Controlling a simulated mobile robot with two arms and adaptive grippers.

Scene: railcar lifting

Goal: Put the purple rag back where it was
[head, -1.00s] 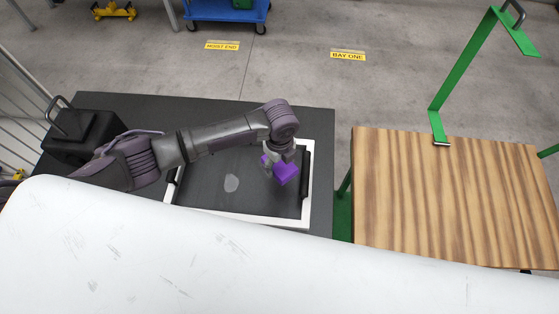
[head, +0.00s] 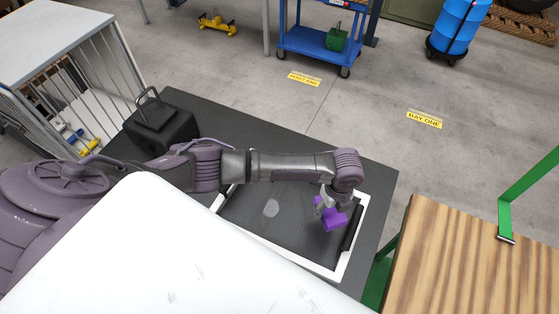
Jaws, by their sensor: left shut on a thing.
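The purple rag (head: 335,220) is a small folded block at the right side of a black tray with a white rim (head: 357,243). My left gripper (head: 326,208) is shut on the rag, holding it over the tray. I cannot tell whether the rag touches the tray floor. The tray lies on a dark table top (head: 384,180). Its near edge is hidden by a white body panel. My right gripper is not in view.
A black case with a handle (head: 160,124) stands at the table's left end. A striped wooden table (head: 460,265) with a green frame is at the right. A blue cart (head: 310,45) and a blue barrel (head: 458,28) stand on open floor behind. A barred cage cart (head: 90,85) is at the left.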

